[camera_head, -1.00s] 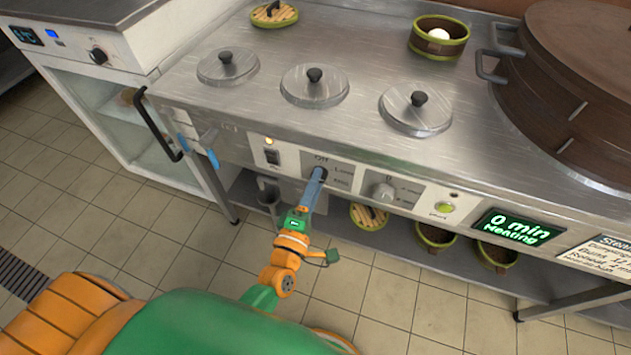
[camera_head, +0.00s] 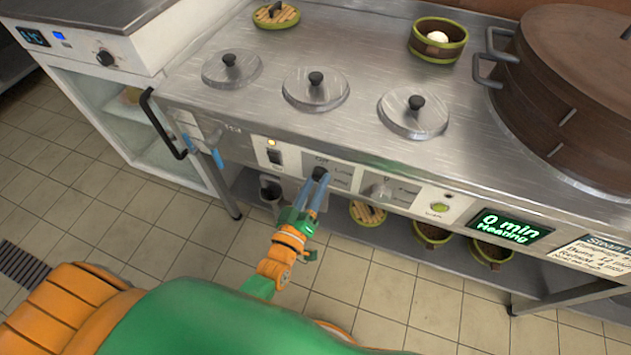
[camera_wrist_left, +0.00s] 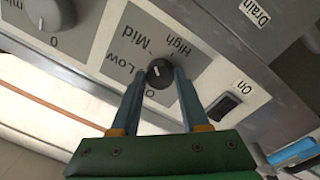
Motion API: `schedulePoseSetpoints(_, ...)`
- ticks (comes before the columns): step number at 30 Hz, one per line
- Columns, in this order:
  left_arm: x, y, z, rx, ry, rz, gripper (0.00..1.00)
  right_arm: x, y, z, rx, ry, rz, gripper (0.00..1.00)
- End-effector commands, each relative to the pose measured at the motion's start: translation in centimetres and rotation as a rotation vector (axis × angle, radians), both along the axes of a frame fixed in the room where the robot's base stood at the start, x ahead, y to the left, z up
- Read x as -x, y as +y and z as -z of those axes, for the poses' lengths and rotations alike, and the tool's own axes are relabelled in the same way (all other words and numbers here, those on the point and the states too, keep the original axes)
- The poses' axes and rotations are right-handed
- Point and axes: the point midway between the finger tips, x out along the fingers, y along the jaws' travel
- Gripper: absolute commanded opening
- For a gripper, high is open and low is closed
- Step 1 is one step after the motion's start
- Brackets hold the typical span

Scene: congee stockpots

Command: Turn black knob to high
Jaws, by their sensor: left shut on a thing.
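The black knob (camera_head: 319,172) is on the stove's front panel, under the left end of the row of lids' middle. In the left wrist view the knob (camera_wrist_left: 159,73) sits between the two blue fingers of my left gripper (camera_wrist_left: 158,78), which is shut on it. Labels Low, Mid and High surround the knob on a grey plate (camera_wrist_left: 128,40). A small white mark shows on the knob's face, but its exact setting is hard to read. In the head view my left gripper (camera_head: 317,182) reaches up to the panel from below. My right gripper is out of view.
A black rocker switch (camera_wrist_left: 222,106) labelled On is beside the knob. A grey knob (camera_head: 379,190) is to the right, then a green button (camera_head: 439,208) and a display (camera_head: 510,226) reading 0 min Heating. A black handle (camera_head: 163,125) sticks out at left.

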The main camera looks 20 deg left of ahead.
Motion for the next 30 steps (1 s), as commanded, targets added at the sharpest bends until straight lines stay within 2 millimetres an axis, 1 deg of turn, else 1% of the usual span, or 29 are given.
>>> schedulePoseSetpoints(3, 0.0, 0.0, -0.2, -0.107, -0.004, 0.0, 0.0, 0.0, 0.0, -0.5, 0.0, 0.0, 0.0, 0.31)
schedulePoseSetpoints(18, 0.0, 0.1, -0.2, -0.564, -0.02, -0.001, 0.0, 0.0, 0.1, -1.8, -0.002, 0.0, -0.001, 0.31)
schedulePoseSetpoints(24, 0.0, 0.1, -0.2, -0.703, -0.025, 0.0, 0.0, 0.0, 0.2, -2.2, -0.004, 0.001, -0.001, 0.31)
schedulePoseSetpoints(30, 0.0, 0.2, -0.2, -0.8, -0.029, -0.001, 0.0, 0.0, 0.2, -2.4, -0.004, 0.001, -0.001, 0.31)
